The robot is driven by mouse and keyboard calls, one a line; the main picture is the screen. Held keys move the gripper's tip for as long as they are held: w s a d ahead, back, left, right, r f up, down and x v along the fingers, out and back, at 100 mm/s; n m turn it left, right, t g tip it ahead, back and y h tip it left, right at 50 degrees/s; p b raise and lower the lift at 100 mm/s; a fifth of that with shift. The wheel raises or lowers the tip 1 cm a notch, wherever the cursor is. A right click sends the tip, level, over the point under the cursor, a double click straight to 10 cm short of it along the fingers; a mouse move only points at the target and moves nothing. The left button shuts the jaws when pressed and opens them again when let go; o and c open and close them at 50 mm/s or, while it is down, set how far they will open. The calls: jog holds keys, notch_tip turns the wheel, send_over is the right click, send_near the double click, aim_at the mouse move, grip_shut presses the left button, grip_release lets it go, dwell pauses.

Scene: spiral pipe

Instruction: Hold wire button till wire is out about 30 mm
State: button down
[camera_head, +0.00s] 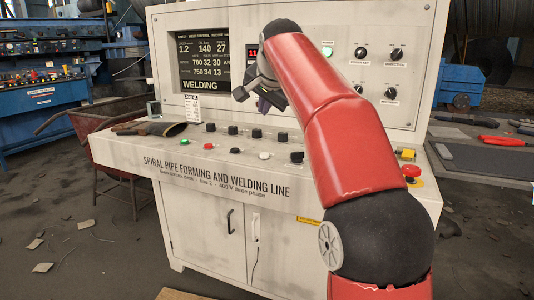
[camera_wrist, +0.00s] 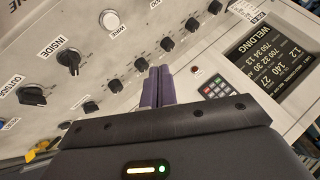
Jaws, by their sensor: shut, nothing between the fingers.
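The wire button (camera_wrist: 110,20) is a round white button with a dark rim, at the upper left of the wrist view. A WIRE label (camera_wrist: 118,41) sits beside it. My gripper (camera_wrist: 158,87) shows in the wrist view with its two purple-grey fingers together and empty. The fingertips are apart from the button in that picture, below and to its right. In the head view my gripper (camera_head: 268,102) hangs over the console, in front of the upright panel. Labels on the desk are too small to read there. I cannot make out the wire in either view.
Several black knobs (camera_wrist: 141,64) run in a row near the fingers. A black INSIDE knob (camera_wrist: 70,58) is close to the wire button. A red mushroom button (camera_head: 411,171) is at the desk's right end.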

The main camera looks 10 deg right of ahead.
aim_at(265, 156)
jog(key=shift+f, duration=0.15)
jog(key=shift+f+b, duration=1.9)
jog(key=shift+f, duration=2.4)
jog(key=shift+f, duration=0.15)
jog(key=shift+f, duration=0.25)
jog(key=shift+f+b, duration=0.45)
jog(key=shift+b, duration=0.05)
dwell(2.7)
